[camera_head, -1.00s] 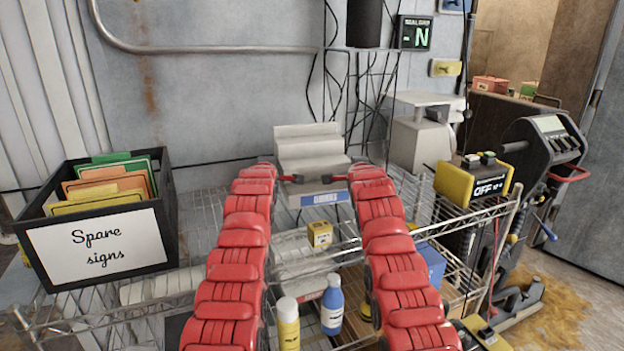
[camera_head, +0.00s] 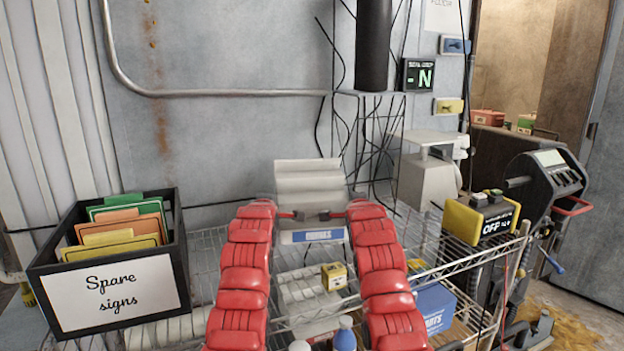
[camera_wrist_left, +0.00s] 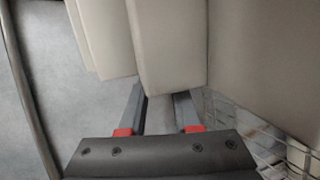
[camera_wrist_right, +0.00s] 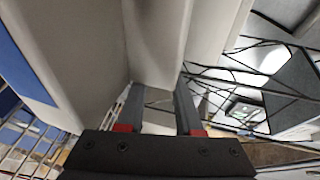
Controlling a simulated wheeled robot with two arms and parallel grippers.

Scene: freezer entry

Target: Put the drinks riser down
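The drinks riser is a pale grey stepped stand (camera_head: 310,180) with a blue front label (camera_head: 318,236), in the middle of the head view. It is upright and level, over the rear part of the wire shelf. I cannot tell whether its underside touches the wires. My left gripper (camera_head: 292,214) and my right gripper (camera_head: 338,214) are at its two sides. In the left wrist view the fingers (camera_wrist_left: 158,108) straddle a pale part of the riser (camera_wrist_left: 165,50). In the right wrist view the fingers (camera_wrist_right: 158,108) do the same at the other side.
A black box of spare signs (camera_head: 115,290) stands at the left of the shelf. A grey scale-like machine (camera_head: 428,178) stands behind right, and a yellow device (camera_head: 480,217) at the right edge. A small yellow box (camera_head: 334,276) and bottles (camera_head: 345,335) are in front, apparently lower. Cables hang behind.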

